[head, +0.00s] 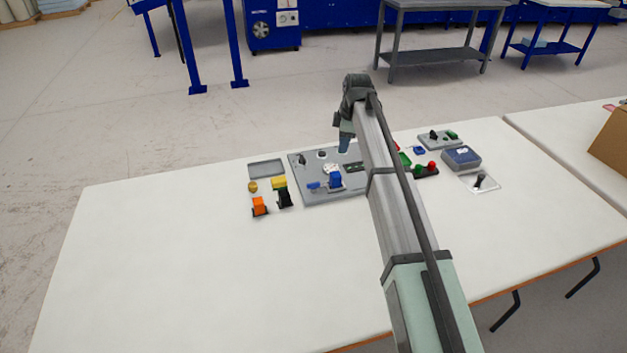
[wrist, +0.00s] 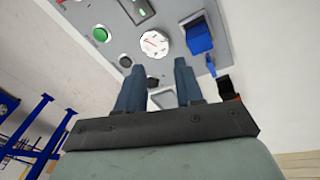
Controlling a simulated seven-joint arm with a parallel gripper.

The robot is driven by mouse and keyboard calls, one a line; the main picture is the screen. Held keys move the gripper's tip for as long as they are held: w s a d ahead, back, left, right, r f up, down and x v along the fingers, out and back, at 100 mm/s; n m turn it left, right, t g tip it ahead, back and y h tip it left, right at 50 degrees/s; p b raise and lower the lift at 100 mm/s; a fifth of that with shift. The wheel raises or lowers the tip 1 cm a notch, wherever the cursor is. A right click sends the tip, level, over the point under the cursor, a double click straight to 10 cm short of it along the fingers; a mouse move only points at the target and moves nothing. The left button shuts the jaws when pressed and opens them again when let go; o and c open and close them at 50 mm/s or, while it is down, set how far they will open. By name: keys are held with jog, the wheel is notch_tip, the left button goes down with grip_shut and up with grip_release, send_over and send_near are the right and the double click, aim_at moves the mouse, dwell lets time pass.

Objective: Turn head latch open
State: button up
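The grey panel (head: 303,184) lies on the white table. It also shows in the wrist view (wrist: 232,28). A blue block (head: 336,180) with a small blue lever (head: 313,185) is on the panel's front part. In the wrist view, the blue block (wrist: 198,38) and lever (wrist: 211,66) are beyond and right of my fingers. No part is labelled as the head latch, so I cannot tell for certain which one it is. My gripper (head: 345,148) hangs over the panel's back part. In the wrist view my gripper (wrist: 159,80) is open, its two fingers apart and empty.
A white dial (wrist: 155,44), a green button (wrist: 100,34) and dark knobs (wrist: 126,61) are on the panel. Orange (head: 259,205) and yellow (head: 279,183) parts lie left of it. A blue-lidded box (head: 462,157) stands right. The table's front left is clear.

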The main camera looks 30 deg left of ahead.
jog(key=s+a+r+n+g+h, duration=0.1)
jog(key=s+a+r+n+h, duration=0.25)
jog(key=s, duration=0.65)
jog(key=y, duration=0.2)
send_near(319, 185)
jog(key=shift+n, duration=0.35)
jog(key=f, duration=0.2)
jog(key=a+f, duration=0.1)
jog(key=f, duration=0.2)
jog(key=a+f, duration=0.1)
jog(key=f, duration=0.1)
jog(key=shift+s+f, duration=0.3)
jog(key=shift+s, duration=0.05)
grip_shut()
